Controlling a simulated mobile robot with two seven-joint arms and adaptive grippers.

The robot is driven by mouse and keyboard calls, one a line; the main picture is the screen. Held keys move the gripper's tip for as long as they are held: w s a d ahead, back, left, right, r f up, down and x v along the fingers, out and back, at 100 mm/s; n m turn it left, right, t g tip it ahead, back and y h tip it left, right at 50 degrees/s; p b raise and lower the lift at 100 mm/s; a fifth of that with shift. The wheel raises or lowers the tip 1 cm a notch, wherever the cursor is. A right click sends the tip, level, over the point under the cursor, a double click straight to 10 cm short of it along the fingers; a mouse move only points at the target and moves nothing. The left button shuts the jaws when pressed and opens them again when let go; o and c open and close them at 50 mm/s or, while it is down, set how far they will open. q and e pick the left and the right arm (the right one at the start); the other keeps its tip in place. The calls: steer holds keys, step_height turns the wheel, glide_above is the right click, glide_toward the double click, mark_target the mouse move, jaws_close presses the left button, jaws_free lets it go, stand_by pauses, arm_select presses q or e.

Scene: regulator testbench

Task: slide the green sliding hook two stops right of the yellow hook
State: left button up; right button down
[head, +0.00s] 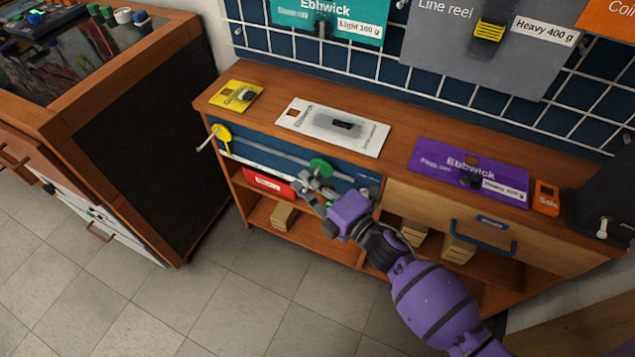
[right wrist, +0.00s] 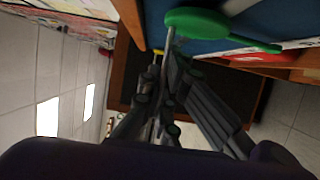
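The yellow hook (head: 223,134) sits at the left end of a rail on the blue front panel of the bench, its pale peg sticking out. The green sliding hook (head: 320,167) sits further right on the same rail. My right gripper (head: 314,187) is at the green hook, just below its disc. In the right wrist view the green disc (right wrist: 203,20) is close to the fingertips, and its metal peg runs down toward them. The fingers look close together there, but whether they grip the peg is unclear. My left gripper is in neither view.
The rail (head: 265,155) runs along the blue panel. A wooden drawer with a blue handle (head: 484,238) is right of it. A red box (head: 268,182) and wooden blocks stand on the shelves below. Packaged cards lie on the bench top, and a dark-sided cabinet (head: 150,150) stands left.

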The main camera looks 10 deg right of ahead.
steer(key=w+a+b, duration=0.2)
steer(key=w+a, duration=0.5)
steer(key=a, duration=0.4)
steer(key=shift+w, duration=0.3)
steer(key=c, duration=2)
jaws_free()
steer(key=v, duration=1.2)
